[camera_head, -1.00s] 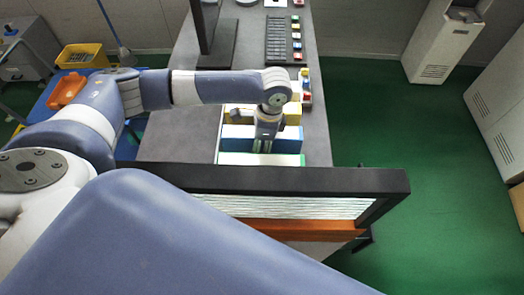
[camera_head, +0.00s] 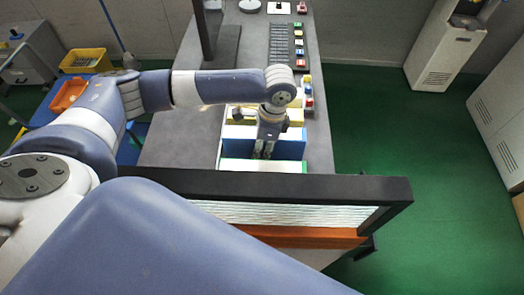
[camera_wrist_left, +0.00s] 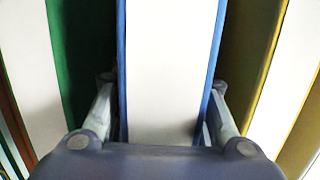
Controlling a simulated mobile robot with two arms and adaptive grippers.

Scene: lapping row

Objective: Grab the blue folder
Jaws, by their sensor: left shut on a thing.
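The blue folder (camera_head: 292,149) stands upright in a row of folders on the grey bench, between a green one and a yellow one. My left gripper (camera_head: 264,150) reaches down onto it from above. In the left wrist view the blue folder (camera_wrist_left: 172,65) shows its white edge between two blue covers. The left gripper's fingers (camera_wrist_left: 165,125) lie along both covers, one on each side, and are shut on it. Their tips are partly hidden. My right gripper is not in view.
The green folder (camera_wrist_left: 82,60) is close on one side and the yellow folder (camera_wrist_left: 250,60) on the other. A dark-framed panel (camera_head: 290,186) crosses in front of the row. A tray of small coloured parts (camera_head: 299,50) lies farther back. The bench (camera_head: 180,135) is clear to the left.

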